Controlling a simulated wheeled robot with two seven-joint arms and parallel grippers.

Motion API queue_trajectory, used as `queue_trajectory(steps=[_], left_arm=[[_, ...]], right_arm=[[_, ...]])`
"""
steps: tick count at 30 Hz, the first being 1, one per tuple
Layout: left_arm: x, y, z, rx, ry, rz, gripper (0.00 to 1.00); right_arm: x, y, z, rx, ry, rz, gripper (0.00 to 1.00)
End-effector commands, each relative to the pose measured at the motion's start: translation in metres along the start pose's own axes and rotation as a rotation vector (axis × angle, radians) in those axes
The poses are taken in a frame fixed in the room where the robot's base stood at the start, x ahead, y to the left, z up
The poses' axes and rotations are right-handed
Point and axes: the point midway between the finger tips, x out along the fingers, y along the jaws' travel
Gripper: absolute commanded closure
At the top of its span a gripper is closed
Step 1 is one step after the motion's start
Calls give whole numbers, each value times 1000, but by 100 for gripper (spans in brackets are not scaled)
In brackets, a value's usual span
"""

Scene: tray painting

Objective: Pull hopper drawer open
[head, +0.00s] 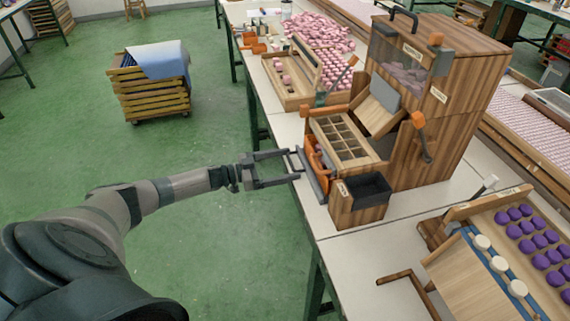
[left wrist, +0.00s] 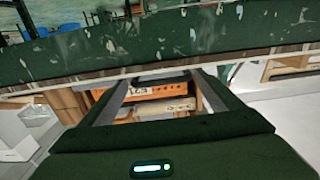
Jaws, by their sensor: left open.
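The wooden hopper machine (head: 455,85) stands on the white bench, with a gridded tray (head: 342,137) at its front. Low on its left side is an orange drawer-like front (head: 317,160) with a dark grey bar (head: 309,178) along it. My left gripper (head: 295,164) is open, its two fingertips close to that bar; I cannot tell whether they touch it. In the left wrist view the orange front (left wrist: 160,92) shows between the open fingers (left wrist: 160,100), with dark lettering on it. My right gripper is not in view.
A wooden box with a black bin (head: 365,188) stands just right of the drawer front. An orange-knobbed lever (head: 420,135) is on the machine. A sloped tray with purple pieces (head: 530,235) is at lower right.

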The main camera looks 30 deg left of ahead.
Motion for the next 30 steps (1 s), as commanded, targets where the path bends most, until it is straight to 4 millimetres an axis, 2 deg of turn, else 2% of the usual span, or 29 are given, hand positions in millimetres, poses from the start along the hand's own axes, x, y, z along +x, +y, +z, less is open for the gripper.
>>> queue_trajectory(steps=[5, 11, 20, 26, 30], left_arm=[[0, 0, 0, 0, 0, 0, 14], [0, 0, 0, 0, 0, 1, 62], [-10, 1, 0, 1, -1, 3, 62], [-38, 1, 1, 1, -2, 3, 62], [-67, 1, 1, 1, -3, 3, 62]], right_arm=[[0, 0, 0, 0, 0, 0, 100], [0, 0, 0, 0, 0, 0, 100], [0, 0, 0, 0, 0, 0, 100], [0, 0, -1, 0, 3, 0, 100], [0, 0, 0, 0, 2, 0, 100]])
